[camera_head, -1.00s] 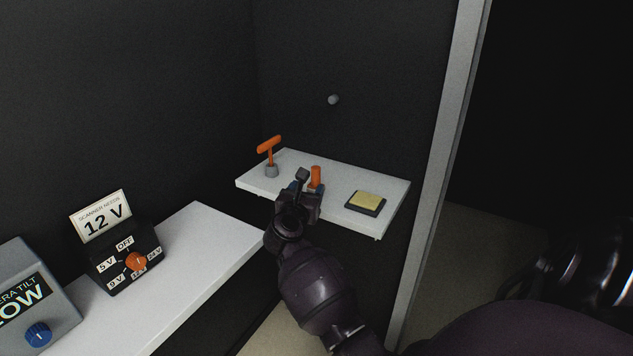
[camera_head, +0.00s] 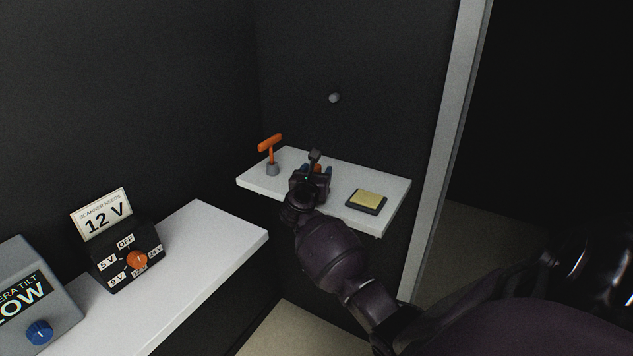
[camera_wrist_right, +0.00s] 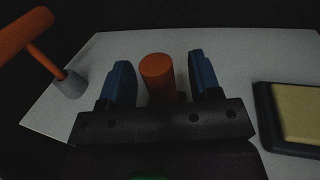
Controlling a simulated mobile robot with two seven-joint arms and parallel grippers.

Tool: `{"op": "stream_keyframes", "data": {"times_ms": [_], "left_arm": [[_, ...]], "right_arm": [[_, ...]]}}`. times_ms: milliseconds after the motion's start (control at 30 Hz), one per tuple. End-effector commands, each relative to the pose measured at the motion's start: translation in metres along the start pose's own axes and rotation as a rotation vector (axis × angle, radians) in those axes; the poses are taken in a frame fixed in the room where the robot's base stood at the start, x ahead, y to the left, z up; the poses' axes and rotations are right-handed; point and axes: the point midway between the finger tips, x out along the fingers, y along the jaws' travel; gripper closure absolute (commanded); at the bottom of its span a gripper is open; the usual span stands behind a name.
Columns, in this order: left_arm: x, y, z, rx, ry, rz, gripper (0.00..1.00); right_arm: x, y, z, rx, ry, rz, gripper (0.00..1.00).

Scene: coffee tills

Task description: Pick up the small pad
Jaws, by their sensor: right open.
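A small yellow pad (camera_head: 366,198) sits in a shallow black tray (camera_head: 371,211) on the right part of a white shelf (camera_head: 345,223). The pad also shows at the right edge of the wrist view (camera_wrist_right: 299,112), partly cut off. My right gripper (camera_head: 316,171) is over the middle of the shelf, left of the pad and apart from it. Its blue fingers are open. An orange cylinder (camera_wrist_right: 157,72) shows between the fingers in the wrist view; I cannot tell whether they touch it. In the head view, the gripper mostly hides this cylinder. My left gripper is not in view.
An orange T-handle (camera_head: 270,143) stands in a grey holder (camera_head: 272,170) at the shelf's left. A nearer white counter (camera_head: 213,231) carries a black dial box (camera_head: 112,268) with a 12 V sign and a grey box with a blue knob (camera_head: 40,332). A pale post (camera_head: 440,150) rises right of the shelf.

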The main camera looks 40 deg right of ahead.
Motion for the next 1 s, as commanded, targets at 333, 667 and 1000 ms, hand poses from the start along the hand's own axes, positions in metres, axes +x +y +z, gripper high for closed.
{"op": "stream_keyframes", "data": {"times_ms": [333,667,1000], "left_arm": [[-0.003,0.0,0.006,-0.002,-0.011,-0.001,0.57],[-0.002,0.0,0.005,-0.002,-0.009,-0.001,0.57],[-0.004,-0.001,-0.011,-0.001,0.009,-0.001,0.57]], "right_arm": [[-0.001,0.0,0.0,0.0,0.0,0.0,0.78],[-0.001,0.0,0.0,0.0,0.0,0.0,0.97],[-0.001,0.0,0.041,0.007,-0.003,0.0,0.97]]}}
